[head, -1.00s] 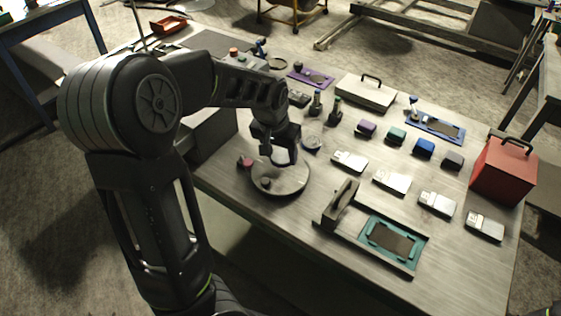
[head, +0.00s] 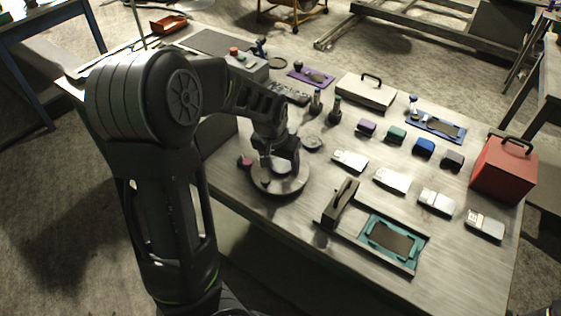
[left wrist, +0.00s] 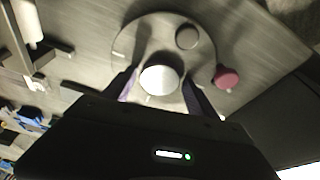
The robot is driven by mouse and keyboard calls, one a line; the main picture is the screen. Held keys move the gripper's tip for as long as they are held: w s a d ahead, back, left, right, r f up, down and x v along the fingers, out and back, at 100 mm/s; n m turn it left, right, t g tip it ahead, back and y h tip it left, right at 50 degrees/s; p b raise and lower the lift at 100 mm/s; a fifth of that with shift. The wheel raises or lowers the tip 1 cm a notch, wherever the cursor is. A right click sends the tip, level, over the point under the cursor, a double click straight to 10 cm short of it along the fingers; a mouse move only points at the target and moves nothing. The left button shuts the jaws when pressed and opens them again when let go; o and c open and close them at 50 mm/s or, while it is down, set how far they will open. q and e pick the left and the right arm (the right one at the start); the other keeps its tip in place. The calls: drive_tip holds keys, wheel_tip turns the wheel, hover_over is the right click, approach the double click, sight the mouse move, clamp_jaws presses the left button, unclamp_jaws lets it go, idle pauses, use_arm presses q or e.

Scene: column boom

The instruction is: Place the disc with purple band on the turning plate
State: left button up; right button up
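The turning plate (head: 290,186) is a round grey plate near the left front edge of the table. A smaller dark round piece (left wrist: 187,36) stands on it toward its rim. My left gripper (head: 278,163) points down over the plate. In the left wrist view a pale, bright-topped disc (left wrist: 159,80) sits between the fingertips, which lie close along both its sides. Purple shows beside the fingers, but the band itself is hidden. I cannot tell whether the disc touches the plate. My right gripper is not in view.
A red knob (head: 245,162) sits beside the plate, and a grey round piece (head: 312,143) lies just behind it. An upright dark block (head: 341,202) and a teal-framed tray (head: 393,240) stand to the right. Several small boxes and a red toolbox (head: 503,172) fill the right side.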

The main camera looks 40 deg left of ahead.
use_arm(q)
drive_tip(key=shift+o, duration=0.5)
drive_tip(key=shift+r, duration=0.5)
drive_tip(key=v, duration=1.1)
drive_tip(key=shift+r, duration=0.15)
